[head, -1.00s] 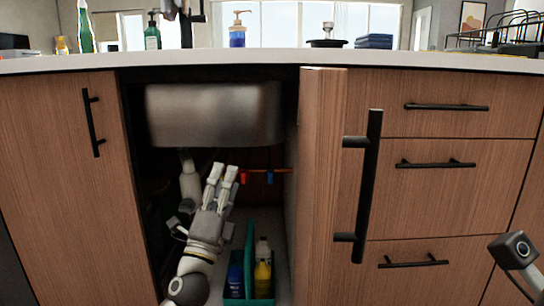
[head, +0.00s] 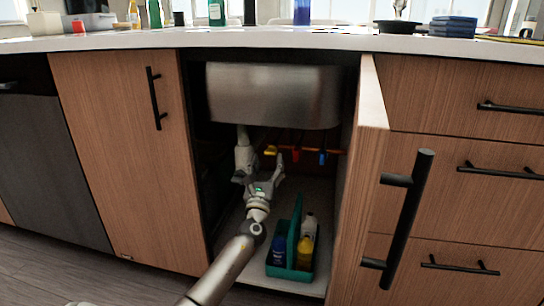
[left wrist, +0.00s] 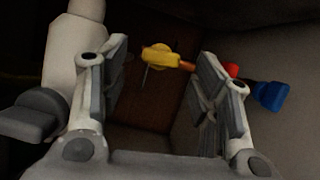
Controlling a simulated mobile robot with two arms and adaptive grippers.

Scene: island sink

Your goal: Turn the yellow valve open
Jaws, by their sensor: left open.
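The yellow valve (head: 271,150) sits on a copper pipe at the back of the open cabinet, under the sink. My left gripper (head: 265,166) is inside the cabinet, open and empty, just in front of and below the valve. In the left wrist view the yellow valve (left wrist: 160,57) shows ahead between the two spread fingers (left wrist: 162,80), nearer the upper part of the gap. I see no contact between fingers and valve. My right gripper is not in view.
A red valve (head: 296,156) and a blue valve (head: 323,157) are to the right on the same pipe. A white drain pipe (head: 243,150) stands close left of the gripper. A green caddy (head: 290,272) with bottles is on the cabinet floor. The open door (head: 368,170) bounds the right.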

